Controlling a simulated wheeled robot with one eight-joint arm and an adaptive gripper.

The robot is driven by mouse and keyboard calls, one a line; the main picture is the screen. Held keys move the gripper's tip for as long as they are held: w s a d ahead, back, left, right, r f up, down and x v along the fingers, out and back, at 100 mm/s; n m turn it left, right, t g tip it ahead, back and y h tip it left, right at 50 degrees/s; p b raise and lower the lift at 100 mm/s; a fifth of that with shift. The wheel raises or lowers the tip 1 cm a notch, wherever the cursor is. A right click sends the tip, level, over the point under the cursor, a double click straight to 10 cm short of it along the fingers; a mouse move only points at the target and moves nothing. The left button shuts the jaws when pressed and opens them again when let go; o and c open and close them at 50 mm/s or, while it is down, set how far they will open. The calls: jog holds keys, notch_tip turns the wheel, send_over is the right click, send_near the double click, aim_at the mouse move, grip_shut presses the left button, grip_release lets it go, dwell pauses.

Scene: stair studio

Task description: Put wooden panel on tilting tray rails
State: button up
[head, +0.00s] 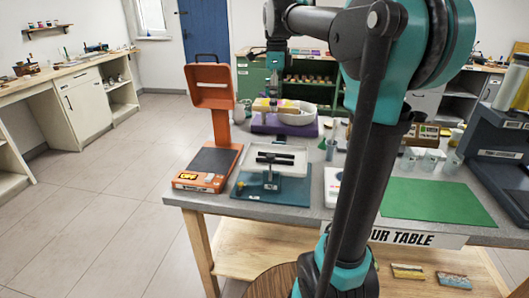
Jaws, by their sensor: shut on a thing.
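My gripper (273,97) points down over the back left part of the table. It is shut on a small light-tan piece, which looks like the wooden panel (261,104); the grip itself is small and hard to make out. The panel shows in front of a white bowl and above a purple block. The tilting tray (272,190) has a teal base, with dark rails (276,158) on a post above it. It stands nearer the table's front edge, below the panel in the picture. The rails look empty.
An orange scale (208,160) with a tall upright stands left of the tray. A white tray (290,152) lies behind the rails. The purple block (284,125) and white bowl (303,113) are farther back. A green mat (435,201) lies clear at right. My arm hides the table's middle.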

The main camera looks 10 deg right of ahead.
notch_tip(320, 180, down, 19)
jog(key=shift+r, duration=0.15)
dwell(0.5)
jog(key=o, duration=1.2)
notch_tip(320, 180, up, 12)
jog(key=shift+r, duration=0.1)
